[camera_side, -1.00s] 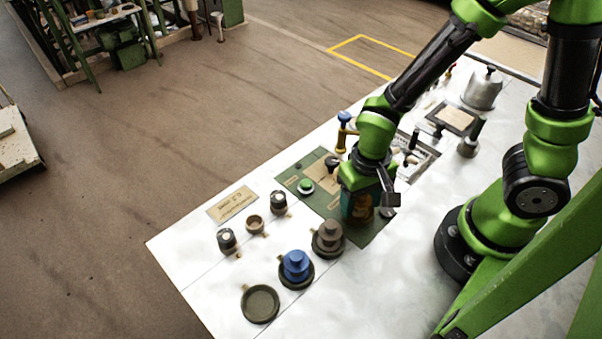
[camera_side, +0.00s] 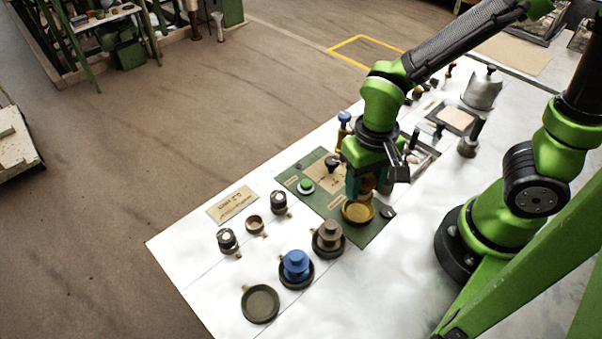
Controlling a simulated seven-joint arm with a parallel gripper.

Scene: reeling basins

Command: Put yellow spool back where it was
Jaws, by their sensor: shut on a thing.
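The yellow spool (camera_side: 357,214) is on or just above the green mat (camera_side: 379,227); I cannot tell whether it touches. My gripper (camera_side: 364,191) points down over it, shut on its upper part, which the fingers partly hide. An empty dark round basin (camera_side: 260,304) stands at the front left of the white table. A blue spool (camera_side: 295,264) sits in a dark basin next to it. A grey-brown spool (camera_side: 328,234) sits in another, left of the yellow spool.
A green button (camera_side: 306,186) and a dark knob (camera_side: 332,162) are on the mat. Small dark jars (camera_side: 228,240) and a brown cup (camera_side: 254,224) stand at the left. A blue-topped yellow post (camera_side: 343,130) and a metal pot (camera_side: 482,90) are farther back.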

